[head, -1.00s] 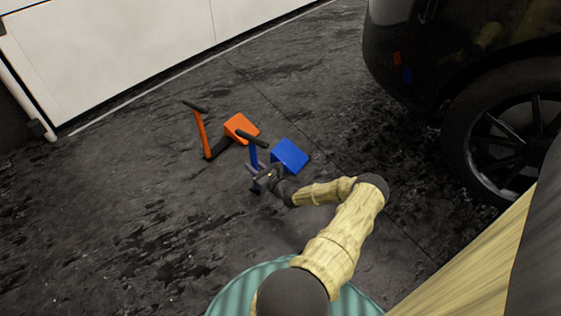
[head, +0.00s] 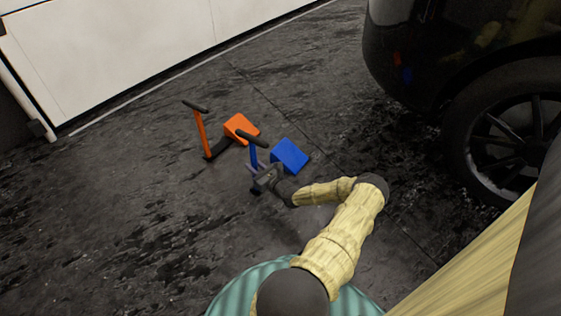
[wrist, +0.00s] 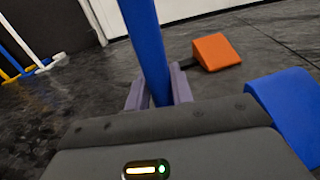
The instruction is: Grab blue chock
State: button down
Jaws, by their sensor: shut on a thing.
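The blue chock (head: 289,155) stands on the dark floor, with a blue wedge and an upright blue post topped by a black crossbar handle. My gripper (head: 259,174) is at the post's lower part, shut on it. In the wrist view the blue post (wrist: 147,45) rises between the two grey-purple fingers (wrist: 158,88), and the blue wedge (wrist: 288,108) shows at the right. The post's foot is hidden behind my gripper in the wrist view.
An orange chock (head: 241,128) with its own upright handle stands just behind the blue one; its wedge also shows in the wrist view (wrist: 216,52). A black car (head: 460,60) with its wheel (head: 505,135) is at the right. A white wall (head: 150,50) is at the back.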

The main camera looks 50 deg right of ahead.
aim_at(255, 149)
jog(key=shift+r, duration=0.15)
dwell(0.3)
notch_tip(255, 149, up, 10)
jog(key=p, duration=0.8)
dwell(0.4)
